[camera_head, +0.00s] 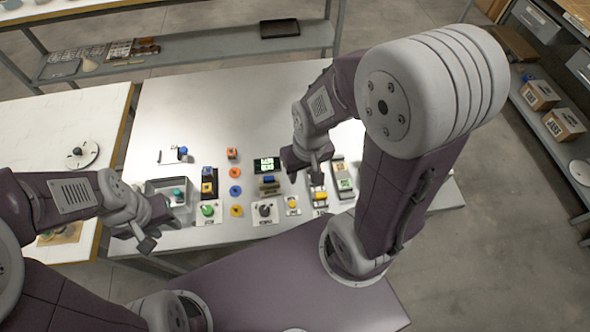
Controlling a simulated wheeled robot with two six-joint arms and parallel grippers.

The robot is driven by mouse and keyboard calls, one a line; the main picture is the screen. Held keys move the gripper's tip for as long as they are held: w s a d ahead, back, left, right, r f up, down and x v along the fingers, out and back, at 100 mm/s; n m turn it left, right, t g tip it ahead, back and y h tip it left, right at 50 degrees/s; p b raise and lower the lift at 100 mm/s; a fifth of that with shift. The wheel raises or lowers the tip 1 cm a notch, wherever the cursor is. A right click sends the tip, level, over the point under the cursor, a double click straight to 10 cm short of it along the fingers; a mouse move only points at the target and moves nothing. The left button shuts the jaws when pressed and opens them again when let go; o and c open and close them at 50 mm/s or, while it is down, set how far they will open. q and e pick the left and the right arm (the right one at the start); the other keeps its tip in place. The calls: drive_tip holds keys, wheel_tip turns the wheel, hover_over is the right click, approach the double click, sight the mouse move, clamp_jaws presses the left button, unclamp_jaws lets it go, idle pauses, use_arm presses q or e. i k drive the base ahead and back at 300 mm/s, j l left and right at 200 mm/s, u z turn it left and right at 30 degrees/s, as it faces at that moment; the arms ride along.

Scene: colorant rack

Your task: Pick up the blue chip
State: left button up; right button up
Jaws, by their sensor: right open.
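My left gripper (160,232) is open and empty near the table's front left edge, to the left of the chip.
A grey tray (153,187) sits to the left. Green (208,210) and black (265,210) knobs stand near the front edge. The table's back is clear.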

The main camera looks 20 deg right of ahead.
sight(269, 178)
drive_tip(key=k+j+z, duration=0.1)
drive_tip(key=z, duration=1.4)
drive_tip(key=j+u, duration=0.5)
drive_tip(key=i, duration=0.05)
